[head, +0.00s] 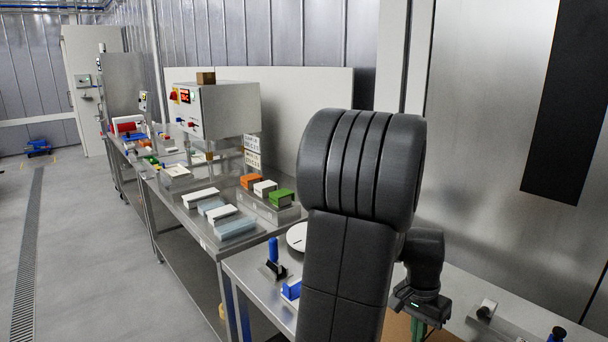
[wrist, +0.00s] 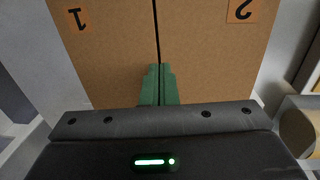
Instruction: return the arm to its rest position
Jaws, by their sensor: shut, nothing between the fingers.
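My gripper (wrist: 158,86) shows in the wrist view with its two green fingers together and nothing between them. It is over a brown cardboard box (wrist: 110,50) whose top has a dark seam down the middle and orange labels marked 1 and 2. The fingertips lie over the seam; I cannot tell whether they touch the box. In the head view my gripper (head: 419,326) is low, right of my large dark arm link, with its fingers partly cut off by the lower edge. A little of the brown box (head: 398,326) shows beside it.
A steel table (head: 245,270) holds a blue-handled tool (head: 273,250), a blue block (head: 291,289) and a white disc (head: 297,236). Farther back are white trays (head: 201,197), coloured boxes (head: 282,197) and a control cabinet (head: 218,108). A steel wall is at right. The floor at left is open.

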